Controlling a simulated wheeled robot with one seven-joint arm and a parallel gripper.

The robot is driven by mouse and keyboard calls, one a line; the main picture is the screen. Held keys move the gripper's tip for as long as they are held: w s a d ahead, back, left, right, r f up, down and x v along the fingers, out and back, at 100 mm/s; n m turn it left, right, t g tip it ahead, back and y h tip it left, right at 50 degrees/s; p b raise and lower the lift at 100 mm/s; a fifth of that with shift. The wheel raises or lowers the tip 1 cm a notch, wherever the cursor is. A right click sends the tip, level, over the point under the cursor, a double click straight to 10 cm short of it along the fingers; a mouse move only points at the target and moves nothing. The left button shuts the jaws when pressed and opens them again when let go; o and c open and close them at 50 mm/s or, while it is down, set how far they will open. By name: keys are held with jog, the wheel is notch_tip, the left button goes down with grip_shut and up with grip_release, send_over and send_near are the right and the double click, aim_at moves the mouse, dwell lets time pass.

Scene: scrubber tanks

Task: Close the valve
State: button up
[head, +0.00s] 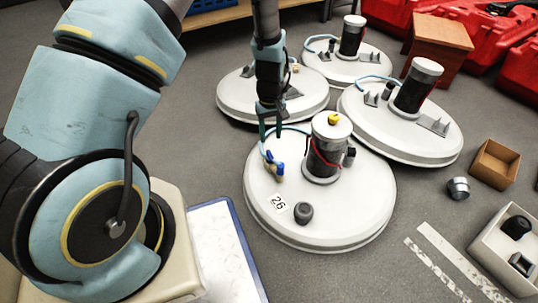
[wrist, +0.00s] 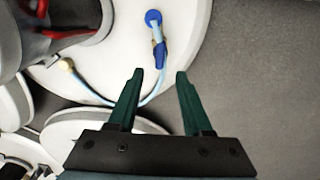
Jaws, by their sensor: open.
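The white round scrubber tank lid marked 26 (head: 340,222) stands in front. A small valve with a blue handle (head: 279,170) sits on its left side, joined to a light blue hose. In the wrist view the blue valve (wrist: 160,52) shows just beyond the fingertips, roughly in line with the gap between them. My gripper (head: 270,132) hangs over the back left part of the lid. In the wrist view its two green fingers (wrist: 160,74) are apart with nothing held between them.
A dark cylinder with a white, yellow-knobbed top (head: 329,145) rises beside the valve. Other white lids (head: 435,148) stand behind and right. A cardboard box (head: 494,164), a metal cup (head: 458,188) and a white bin (head: 488,242) lie right.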

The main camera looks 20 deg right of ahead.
aim_at(270, 154)
notch_tip(270, 154, down, 9)
jog(key=b, duration=0.3)
jog(key=shift+b, duration=0.3)
grip_shut()
dwell(0.3)
